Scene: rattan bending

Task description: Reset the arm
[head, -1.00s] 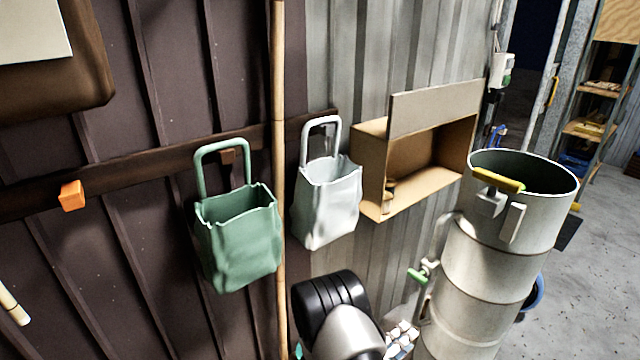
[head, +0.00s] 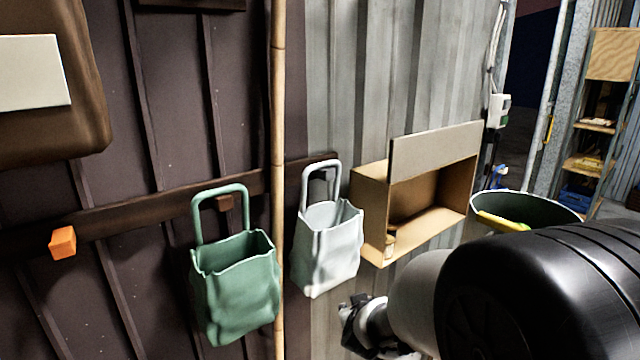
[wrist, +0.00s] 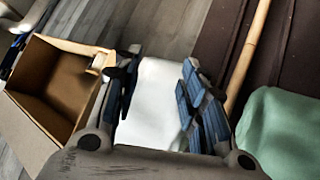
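My arm rises large at the lower right of the head view, its black joint nearest the camera. My gripper (head: 358,322) is partly visible there, below and right of the white bag (head: 328,248) that hangs on the wall rail. In the wrist view my gripper (wrist: 160,88) has its two blue-padded fingers spread apart. The white bag (wrist: 150,105) shows behind the gap between them, and I see no grip on it.
A green bag (head: 236,285) hangs left of a bamboo pole (head: 277,150). An open cardboard box (head: 370,215) is on the wall to the right. A tall bin (head: 540,207) stands partly behind my arm. An orange block (head: 62,242) is at the left.

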